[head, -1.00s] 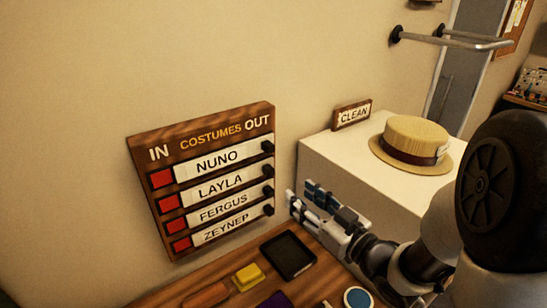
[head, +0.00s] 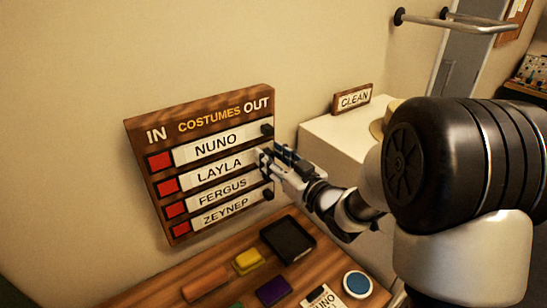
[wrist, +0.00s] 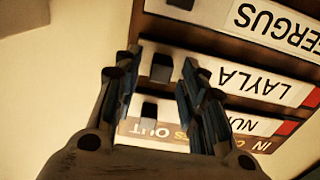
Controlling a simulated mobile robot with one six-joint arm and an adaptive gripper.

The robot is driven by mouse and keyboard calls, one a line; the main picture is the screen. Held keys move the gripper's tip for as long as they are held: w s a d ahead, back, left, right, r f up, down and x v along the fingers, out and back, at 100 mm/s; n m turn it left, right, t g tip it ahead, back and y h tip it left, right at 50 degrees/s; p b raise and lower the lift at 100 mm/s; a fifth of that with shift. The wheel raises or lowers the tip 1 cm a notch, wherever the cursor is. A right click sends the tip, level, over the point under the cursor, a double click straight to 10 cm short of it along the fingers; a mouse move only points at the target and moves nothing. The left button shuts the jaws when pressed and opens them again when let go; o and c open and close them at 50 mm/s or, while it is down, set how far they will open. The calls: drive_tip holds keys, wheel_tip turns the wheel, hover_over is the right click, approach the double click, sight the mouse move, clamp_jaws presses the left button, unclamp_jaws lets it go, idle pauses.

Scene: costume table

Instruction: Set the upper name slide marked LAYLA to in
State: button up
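The white LAYLA name slide (head: 219,171) is the second row of the wooden IN/OUT board (head: 258,97). It sits toward the OUT side, with a red square (head: 167,186) showing at its IN end. My gripper (head: 268,158) is at the right end of this row and hides its knob in the head view. In the wrist view, which shows the board upside down, the LAYLA slide (wrist: 245,78) and its dark knob (wrist: 161,68) appear. My gripper's two fingers (wrist: 158,72) are open, one on each side of that knob in the picture. I cannot tell whether they touch it.
NUNO (head: 215,146), FERGUS (head: 222,189) and ZEYNEP (head: 225,211) slides also show red at the IN end. The NUNO knob (head: 267,130) is close above my gripper. A white box (head: 330,135) stands right of the board. A wooden table (head: 215,262) below holds small items.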

clamp_jaws()
idle(0.6)
